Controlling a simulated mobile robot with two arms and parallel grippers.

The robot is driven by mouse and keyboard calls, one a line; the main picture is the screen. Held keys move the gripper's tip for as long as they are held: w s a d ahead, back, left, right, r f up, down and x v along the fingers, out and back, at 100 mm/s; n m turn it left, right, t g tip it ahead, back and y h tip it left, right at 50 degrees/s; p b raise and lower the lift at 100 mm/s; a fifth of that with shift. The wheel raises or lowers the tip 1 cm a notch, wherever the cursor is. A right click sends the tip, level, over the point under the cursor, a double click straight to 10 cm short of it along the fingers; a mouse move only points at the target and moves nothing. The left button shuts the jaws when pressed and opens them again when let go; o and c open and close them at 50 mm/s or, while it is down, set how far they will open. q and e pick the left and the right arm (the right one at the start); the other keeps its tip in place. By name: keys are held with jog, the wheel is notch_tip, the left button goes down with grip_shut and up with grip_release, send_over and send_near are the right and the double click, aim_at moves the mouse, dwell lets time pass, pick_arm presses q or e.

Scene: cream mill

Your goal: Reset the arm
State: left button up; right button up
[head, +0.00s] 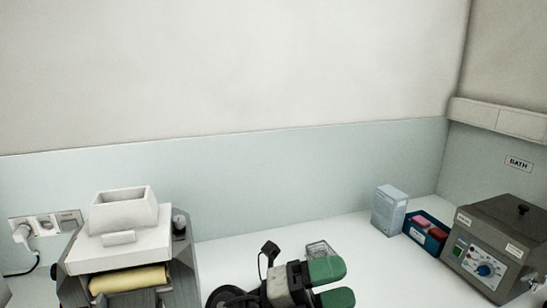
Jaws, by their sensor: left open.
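My left gripper (333,284) is at the bottom centre of the head view, over the white counter. Its two green fingers are apart with nothing between them. The dark wrist and part of my arm show to the left of the fingers, cut off by the lower edge. My right gripper is not in the head view.
A grey mill (183,262) with a white hopper and a cream roller stands at left. A wire basket (318,248) sits just behind my gripper. A pale blue box (388,210), a dark blue tray (410,232) with red and pink items, and a grey bath unit (495,240) stand at right.

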pick_arm(q)
jog(key=w+a+f+n+t+y, duration=0.1)
jog(key=w+a+n+t+y, duration=0.4)
jog(key=n+t, duration=0.55)
jog(key=a+f+n+t+y, duration=0.1)
jog(key=a+n+t+y, duration=0.2)
jog(key=a+n+t, duration=0.6)
jog(key=s+a+f+n+g+y, duration=0.2)
jog(key=a+f+n+g+y, duration=0.1)
jog(key=a+f+n+y, duration=0.85)
jog(key=s+a+f+n+g+y, duration=0.1)
jog(key=s+a+f+n+g, duration=0.1)
jog(key=s+f+g, duration=0.75)
jog(key=s+a+f+n+g+y, duration=0.1)
jog(key=s+a+f+n+g, duration=0.2)
jog(key=s+f, duration=0.7)
notch_tip(320, 180, down, 22)
jog(key=s+f+m+g+b, duration=0.1)
jog(key=s+g, duration=0.1)
jog(key=s+a+f+g, duration=0.1)
jog(key=s+a+f, duration=0.1)
jog(key=s+f, duration=1.5)
jog(key=shift+f+b, duration=0.4)
jog(key=shift+f, duration=0.05)
jog(key=shift+a, duration=0.1)
